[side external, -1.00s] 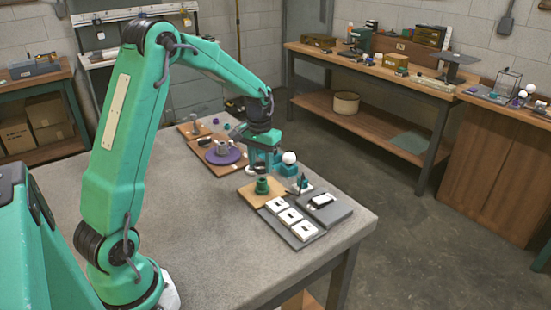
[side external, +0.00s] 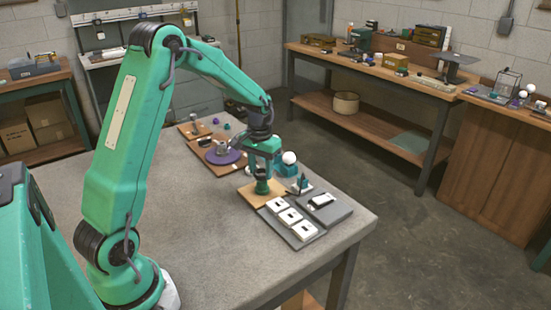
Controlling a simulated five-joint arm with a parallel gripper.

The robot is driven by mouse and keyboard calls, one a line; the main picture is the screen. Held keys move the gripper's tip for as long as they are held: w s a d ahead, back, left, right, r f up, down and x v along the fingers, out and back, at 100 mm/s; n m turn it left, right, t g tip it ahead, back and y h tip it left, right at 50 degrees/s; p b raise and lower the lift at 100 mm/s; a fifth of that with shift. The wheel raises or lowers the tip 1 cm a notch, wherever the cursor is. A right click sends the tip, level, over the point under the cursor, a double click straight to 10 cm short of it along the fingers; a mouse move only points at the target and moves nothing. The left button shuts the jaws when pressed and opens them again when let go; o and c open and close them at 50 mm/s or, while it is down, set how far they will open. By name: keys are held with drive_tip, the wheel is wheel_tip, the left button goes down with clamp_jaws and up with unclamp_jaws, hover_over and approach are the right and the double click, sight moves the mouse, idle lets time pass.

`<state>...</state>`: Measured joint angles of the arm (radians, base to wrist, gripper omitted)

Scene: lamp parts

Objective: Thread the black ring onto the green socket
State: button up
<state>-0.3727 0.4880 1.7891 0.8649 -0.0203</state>
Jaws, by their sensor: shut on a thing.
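The green socket (side external: 262,188) stands on a tan wooden board (side external: 250,195) on the table. My gripper (side external: 263,173) points straight down directly above the socket. It is shut on the black ring (side external: 263,178), which shows only as a small dark patch between the fingertips. The ring is at or just above the socket's top. At this size I cannot tell whether it is around the socket or only over it.
A white ball on a teal block (side external: 288,162) stands close behind my gripper. A grey tray with white pieces (side external: 290,217) lies in front. A purple disc (side external: 222,156) is on another board at the back left. The table's left part is clear.

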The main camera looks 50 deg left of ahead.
sight(261, 189)
drive_tip(key=shift+f, duration=0.15)
drive_tip(key=shift+f, duration=1.15)
drive_tip(key=shift+f, duration=0.65)
idle(1.6)
drive_tip(key=shift+o, duration=1.4)
drive_tip(key=c, duration=0.5)
drive_tip(key=shift+f, duration=0.25)
drive_tip(key=shift+s, duration=0.1)
